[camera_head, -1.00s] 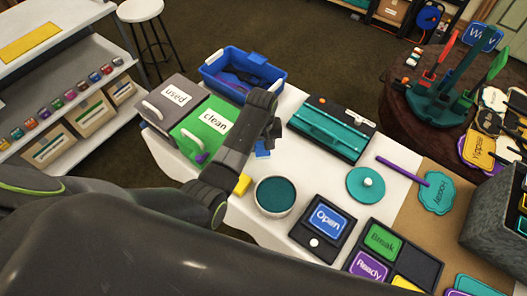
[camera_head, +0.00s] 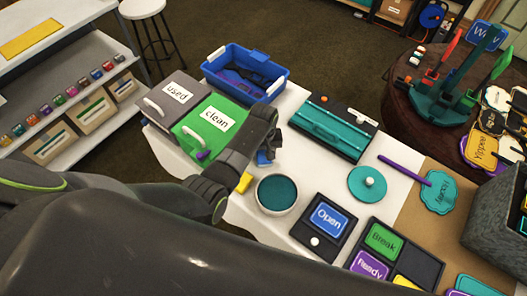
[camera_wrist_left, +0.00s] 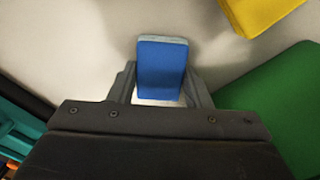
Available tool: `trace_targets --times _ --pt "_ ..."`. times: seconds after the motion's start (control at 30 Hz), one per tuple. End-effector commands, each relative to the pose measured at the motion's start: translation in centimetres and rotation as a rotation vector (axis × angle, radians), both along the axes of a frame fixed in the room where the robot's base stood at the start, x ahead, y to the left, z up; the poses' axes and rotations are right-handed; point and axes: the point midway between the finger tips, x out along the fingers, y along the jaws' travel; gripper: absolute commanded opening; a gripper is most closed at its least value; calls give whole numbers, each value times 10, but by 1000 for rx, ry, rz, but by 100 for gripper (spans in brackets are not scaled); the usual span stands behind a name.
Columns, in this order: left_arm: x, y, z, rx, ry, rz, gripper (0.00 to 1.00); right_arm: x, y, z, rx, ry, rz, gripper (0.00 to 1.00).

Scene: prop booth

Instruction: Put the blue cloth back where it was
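The blue cloth, a small folded block, lies on the white table beside the green "clean" box (camera_head: 215,125). In the head view the cloth (camera_head: 264,157) is partly covered by my left gripper (camera_head: 268,150). In the left wrist view the cloth (camera_wrist_left: 162,68) sits between the two fingers of my left gripper (camera_wrist_left: 161,82), which flank its sides closely. Whether they press on it I cannot tell. A yellow block (camera_head: 243,182) lies nearby, and it also shows in the wrist view (camera_wrist_left: 258,12). My right gripper does not show.
A grey "used" box (camera_head: 172,97) and a blue bin (camera_head: 243,72) stand behind. A round teal-topped pot (camera_head: 276,194) is close in front. A teal case (camera_head: 330,127), a teal lid (camera_head: 367,184) and an "Open" panel (camera_head: 325,222) stand to the right.

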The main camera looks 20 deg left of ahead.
Motion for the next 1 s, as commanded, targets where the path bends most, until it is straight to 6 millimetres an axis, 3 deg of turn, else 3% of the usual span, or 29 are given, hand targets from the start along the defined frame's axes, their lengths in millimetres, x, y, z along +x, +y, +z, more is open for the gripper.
trace_targets --times 0.03,0.17,0.57,0.77,1.0 --pt "0 0 0 0 -1 0 50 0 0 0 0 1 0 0" --pt "0 0 0 0 0 0 66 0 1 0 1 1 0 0" --pt "0 0 7 0 -1 0 66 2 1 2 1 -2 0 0" --pt "1 0 35 0 -3 1 66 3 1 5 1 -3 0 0" --pt "2 0 81 0 -4 0 66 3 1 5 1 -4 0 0"
